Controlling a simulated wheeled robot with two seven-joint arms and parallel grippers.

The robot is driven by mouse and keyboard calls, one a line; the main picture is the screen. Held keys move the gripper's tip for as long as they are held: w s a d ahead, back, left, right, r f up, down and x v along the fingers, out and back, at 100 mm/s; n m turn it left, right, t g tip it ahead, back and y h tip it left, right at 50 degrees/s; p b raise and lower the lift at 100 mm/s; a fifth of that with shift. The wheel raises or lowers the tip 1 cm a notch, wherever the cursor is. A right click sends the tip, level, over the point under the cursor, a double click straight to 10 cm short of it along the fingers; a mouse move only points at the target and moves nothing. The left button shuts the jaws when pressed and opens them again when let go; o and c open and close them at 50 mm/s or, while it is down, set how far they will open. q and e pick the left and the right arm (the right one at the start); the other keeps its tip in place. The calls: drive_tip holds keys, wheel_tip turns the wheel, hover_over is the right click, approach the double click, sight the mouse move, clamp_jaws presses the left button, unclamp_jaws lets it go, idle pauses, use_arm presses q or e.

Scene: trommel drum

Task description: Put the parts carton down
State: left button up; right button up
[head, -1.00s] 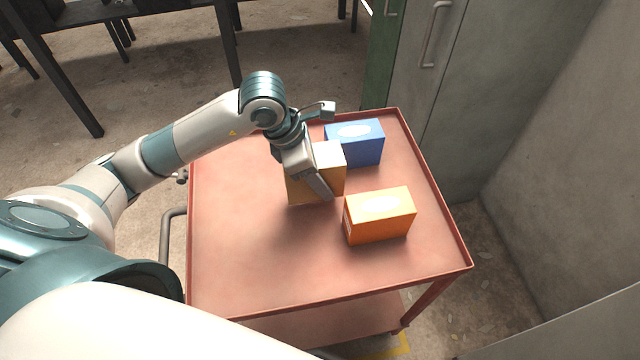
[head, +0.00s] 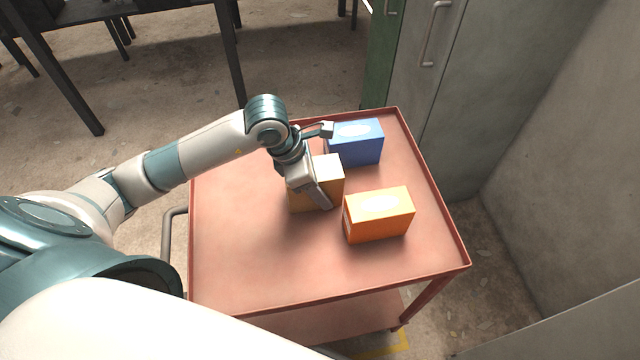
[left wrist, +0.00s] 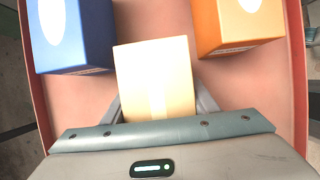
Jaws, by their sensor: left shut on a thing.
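The parts carton (head: 330,171) is a plain tan box on or just above the red cart top (head: 245,255); I cannot tell whether its base touches. My left gripper (head: 312,188) is shut on it from above, hiding part of its near face. In the left wrist view the carton (left wrist: 157,75) sits between the fingers of the gripper (left wrist: 160,108), with a pale tape strip on it. My right gripper is not in view.
A blue box (head: 358,143) stands behind the carton, and an orange box (head: 380,214) stands to its right, close by. The cart's left and front areas are clear. A raised rim (head: 455,235) edges the cart. Grey cabinets (head: 470,90) stand behind right.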

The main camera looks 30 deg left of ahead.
use_arm(q)
drive_tip(key=o, duration=1.3)
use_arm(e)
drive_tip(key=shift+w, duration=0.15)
use_arm(q)
drive_tip(key=shift+r, duration=0.1)
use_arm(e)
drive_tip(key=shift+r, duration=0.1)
use_arm(q)
drive_tip(key=shift+r, duration=0.15)
drive_tip(key=b+v, duration=0.1)
drive_tip(key=v, duration=0.4)
drive_tip(key=shift+a, duration=0.1)
drive_tip(key=b+v, duration=0.1)
drive_tip(key=v, duration=0.4)
drive_tip(key=shift+r, duration=0.1)
drive_tip(key=shift+s+a+r, duration=0.15)
drive_tip(key=shift+r, duration=0.55)
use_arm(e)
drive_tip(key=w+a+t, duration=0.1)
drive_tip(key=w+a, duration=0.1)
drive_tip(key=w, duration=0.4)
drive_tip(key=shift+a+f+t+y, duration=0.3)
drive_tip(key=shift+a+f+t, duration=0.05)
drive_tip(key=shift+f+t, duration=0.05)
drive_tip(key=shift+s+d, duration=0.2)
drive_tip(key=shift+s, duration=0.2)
